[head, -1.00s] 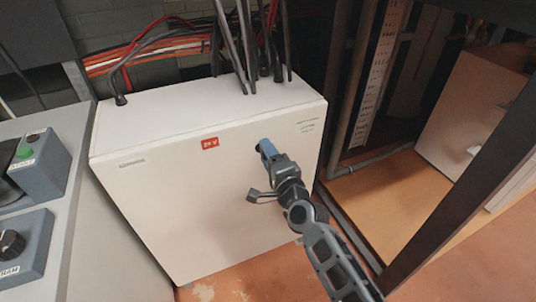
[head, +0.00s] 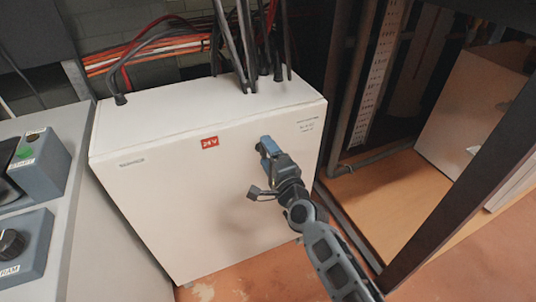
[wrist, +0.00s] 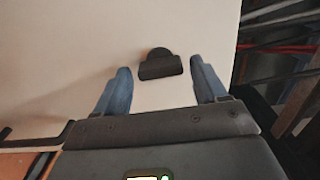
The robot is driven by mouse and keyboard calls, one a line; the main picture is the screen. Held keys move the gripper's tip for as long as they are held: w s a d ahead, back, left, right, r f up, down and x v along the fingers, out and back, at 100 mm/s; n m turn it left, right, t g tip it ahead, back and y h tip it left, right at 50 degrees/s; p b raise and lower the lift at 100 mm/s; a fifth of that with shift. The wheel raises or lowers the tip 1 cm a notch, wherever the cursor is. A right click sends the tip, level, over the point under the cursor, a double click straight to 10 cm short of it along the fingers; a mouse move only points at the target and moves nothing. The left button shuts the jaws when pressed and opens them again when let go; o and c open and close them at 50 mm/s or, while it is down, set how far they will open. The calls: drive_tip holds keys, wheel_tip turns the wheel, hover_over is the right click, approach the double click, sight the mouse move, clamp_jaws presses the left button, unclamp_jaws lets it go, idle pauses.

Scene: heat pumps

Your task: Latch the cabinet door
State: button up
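The white cabinet door (head: 200,210) is the front face of a box on the floor and looks flush with it. A small dark latch knob (wrist: 160,65) with a rounded top and a wider bar below sits on the door in the wrist view. My gripper (head: 268,147) is at the upper right part of the door in the head view and largely hides the latch there. In the wrist view, its two blue fingers (wrist: 160,85) are apart, one on each side of the latch, with clear gaps. Nothing is held. Whether the fingertips touch the door cannot be told.
Black cables (head: 245,60) enter the cabinet's top. A grey console (head: 75,200) with a green button and a dial stands close on the left. A dark frame post (head: 465,190) and an open wooden bay (head: 390,195) are on the right.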

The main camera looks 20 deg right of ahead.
drive_tip(key=shift+o, duration=0.2)
drive_tip(key=s, duration=0.7)
drive_tip(key=shift+s+p, duration=0.35)
drive_tip(key=shift+p, duration=0.1)
drive_tip(key=shift+s, duration=0.1)
drive_tip(key=s+d+n+g+p, duration=0.15)
drive_tip(key=s+n, duration=0.75)
drive_tip(key=s, duration=1.6)
drive_tip(key=s+a+r+n+g+p, duration=0.1)
drive_tip(key=s+a+r+n, duration=0.1)
drive_tip(key=s+r+n, duration=0.7)
drive_tip(key=s+r, duration=0.4)
drive_tip(key=s, duration=0.4)
drive_tip(key=shift+g, duration=0.35)
drive_tip(key=shift+s+a, duration=0.1)
drive_tip(key=shift+c, duration=0.2)
